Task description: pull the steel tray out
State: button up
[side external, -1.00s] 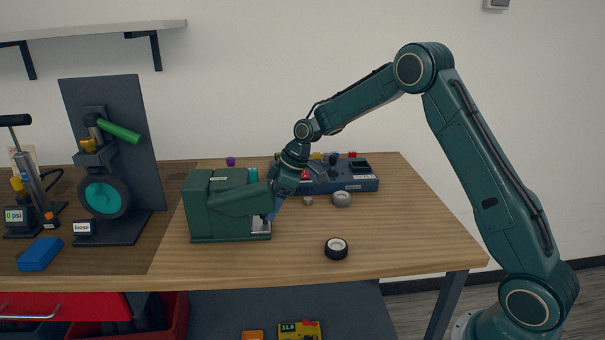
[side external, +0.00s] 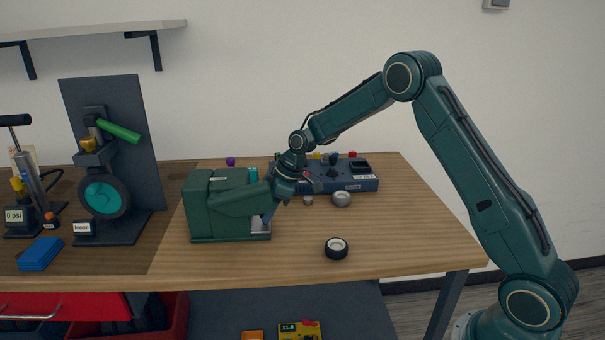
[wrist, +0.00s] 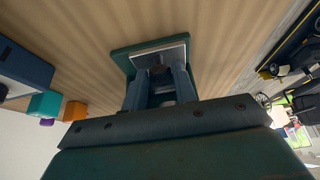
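The steel tray (side external: 261,226) sits low at the right end of a green machine (side external: 213,210), on its green base. In the wrist view the tray (wrist: 170,47) is a pale flat plate with a small dark round knob (wrist: 158,70) at its near edge. In the wrist view my gripper's fingers (wrist: 160,73) stand apart, one on each side of the knob. I see narrow gaps beside the knob, so they look open around it.
A wheel stand (side external: 105,195) is at left.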

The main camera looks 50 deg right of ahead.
jog(key=shift+c, duration=1)
